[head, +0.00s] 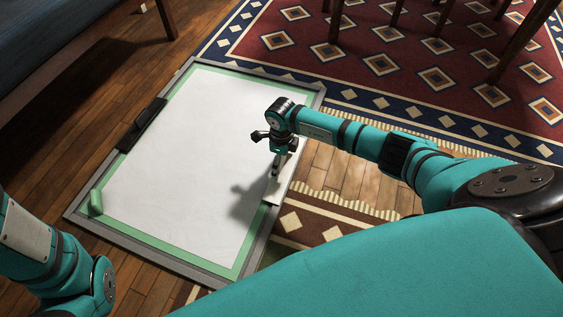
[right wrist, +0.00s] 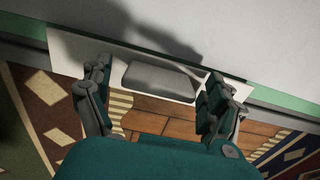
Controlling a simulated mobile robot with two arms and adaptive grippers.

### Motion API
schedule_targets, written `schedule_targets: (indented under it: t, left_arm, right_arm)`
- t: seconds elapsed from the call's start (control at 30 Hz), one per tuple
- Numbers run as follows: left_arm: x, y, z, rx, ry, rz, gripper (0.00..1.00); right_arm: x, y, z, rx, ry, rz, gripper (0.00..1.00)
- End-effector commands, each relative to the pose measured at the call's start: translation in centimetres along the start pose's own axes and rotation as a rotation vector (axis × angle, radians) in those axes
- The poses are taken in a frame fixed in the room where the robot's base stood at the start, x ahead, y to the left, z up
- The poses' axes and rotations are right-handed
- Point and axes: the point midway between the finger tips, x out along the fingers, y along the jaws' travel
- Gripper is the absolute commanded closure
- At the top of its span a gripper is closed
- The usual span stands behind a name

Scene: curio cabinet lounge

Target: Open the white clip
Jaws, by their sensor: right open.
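The white clip (head: 287,186) sits on the right edge of a grey-framed board (head: 200,279). In the right wrist view the clip shows as a pale plate (right wrist: 68,50) with a grey raised tab in its middle. My right gripper (head: 276,163) is over the clip. In the right wrist view its fingers (right wrist: 158,73) are apart, one on each side of the tab, with nothing held. Whether a finger touches the clip I cannot tell. My left arm shows at the lower left of the head view, but its gripper is not visible.
A large white sheet (head: 165,150) with a green border covers the board. A black clip (head: 142,124) is on its left edge, and a small green roll (head: 96,201) lies at the left corner. A patterned rug (head: 375,65), chair legs and a dark blue seat (head: 50,35) surround it.

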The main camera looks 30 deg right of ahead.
Motion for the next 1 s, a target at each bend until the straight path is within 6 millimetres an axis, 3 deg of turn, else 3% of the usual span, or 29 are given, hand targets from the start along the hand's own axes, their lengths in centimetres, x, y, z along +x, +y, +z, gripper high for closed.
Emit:
schedule_targets:
  t: [0.2, 0.6, 1.0]
  left_arm:
    - [0.04, 0.01, 0.0, 0.0, 0.001, 0.001, 0.6]
    - [0.03, 0.01, -0.01, 0.0, 0.001, 0.001, 0.6]
    - [0.34, -0.06, 0.13, 0.0, 0.0, 0.0, 0.6]
  right_arm:
    - [-0.04, 0.01, 0.01, 0.0, 0.0, 0.0, 0.11]
    - [-0.06, 0.01, 0.01, 0.0, 0.0, 0.001, 0.63]
    - [-0.23, 0.0, -0.16, 0.0, -0.018, 0.0, 0.65]
